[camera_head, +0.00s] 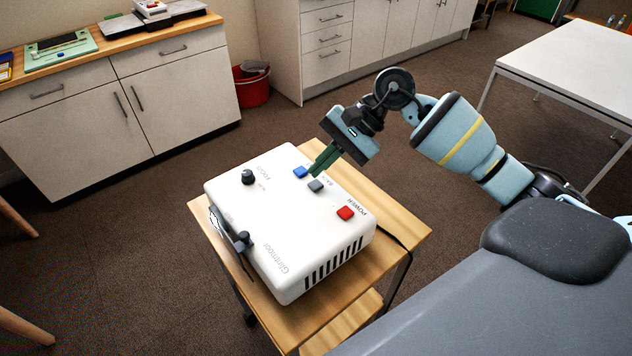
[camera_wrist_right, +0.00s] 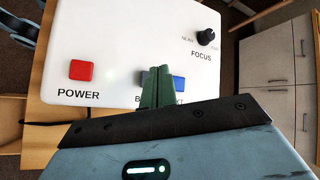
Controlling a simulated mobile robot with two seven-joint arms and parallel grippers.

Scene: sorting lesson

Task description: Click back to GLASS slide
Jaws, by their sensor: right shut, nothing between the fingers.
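A white slide projector (camera_head: 270,225) stands on a small wooden trolley. Its top has a red POWER button (camera_head: 345,213), a grey button (camera_head: 316,186) and a blue button (camera_head: 300,172). The right wrist view shows the red button (camera_wrist_right: 81,70), the grey button (camera_wrist_right: 145,79) and the blue button (camera_wrist_right: 178,83). My right gripper (camera_head: 314,173) is shut and empty, its green fingers angled down by the grey and blue buttons. In the wrist view its fingers (camera_wrist_right: 157,75) partly cover both buttons and their labels. I cannot tell whether the tips touch. No projected slide is visible.
The projector's top also has a black FOCUS knob (camera_head: 248,177). The wooden trolley (camera_head: 405,232) leaves a narrow bare strip around the projector. Cabinets (camera_head: 175,105), a red bin (camera_head: 252,88) and a white table (camera_head: 570,60) stand farther off.

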